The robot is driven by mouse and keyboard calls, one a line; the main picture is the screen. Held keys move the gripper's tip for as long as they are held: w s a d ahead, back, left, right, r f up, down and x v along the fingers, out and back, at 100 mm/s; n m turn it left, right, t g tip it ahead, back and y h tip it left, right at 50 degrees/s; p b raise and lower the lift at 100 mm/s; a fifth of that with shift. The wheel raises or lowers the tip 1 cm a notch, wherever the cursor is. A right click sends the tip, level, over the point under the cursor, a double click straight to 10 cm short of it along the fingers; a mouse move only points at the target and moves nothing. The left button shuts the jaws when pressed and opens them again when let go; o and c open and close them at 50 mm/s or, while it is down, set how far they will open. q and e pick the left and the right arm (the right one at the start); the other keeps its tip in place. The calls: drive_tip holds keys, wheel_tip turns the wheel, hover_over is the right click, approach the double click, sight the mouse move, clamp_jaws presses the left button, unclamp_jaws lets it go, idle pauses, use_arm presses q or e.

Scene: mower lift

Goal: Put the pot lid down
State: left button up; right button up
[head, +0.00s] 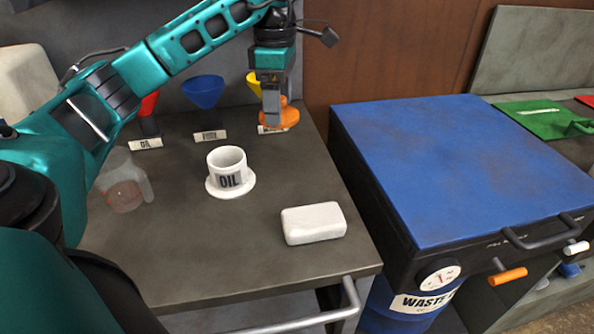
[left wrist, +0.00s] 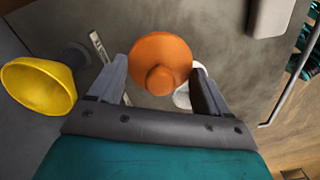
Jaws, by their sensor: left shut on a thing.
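The orange pot lid (head: 288,116) is at the back right of the grey worktop, in front of the yellow funnel. My left gripper (head: 271,104) points down and is shut on the lid. In the left wrist view the round lid (left wrist: 163,52) with its knob sits between the two fingers (left wrist: 160,88). Whether the lid touches the worktop, I cannot tell. The white pot marked OIL (head: 228,167) stands open and upright mid-worktop, apart from the lid in the head view. A white thing (left wrist: 182,98), probably the pot, is partly hidden behind the lid. My right gripper is not in view.
Red (head: 149,104), blue (head: 203,92) and yellow (head: 253,82) funnels stand along the back. A clear jug (head: 122,188) is at left, a white block (head: 313,223) at front right. Bare worktop (head: 265,232) lies around the pot. A blue-topped box (head: 450,165) stands right.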

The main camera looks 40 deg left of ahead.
sight(281, 162)
use_arm(q)
drive_tip(key=shift+f+b, duration=0.95)
drive_tip(key=shift+f, duration=4.55)
drive_tip(key=o, duration=1)
drive_tip(key=shift+c, duration=0.2)
drive_tip(key=shift+r, duration=0.15)
wheel_tip(281, 162, up, 12)
drive_tip(key=shift+r+p, duration=0.1)
drive_tip(key=shift+p, duration=1.05)
drive_tip(key=shift+d, duration=0.1)
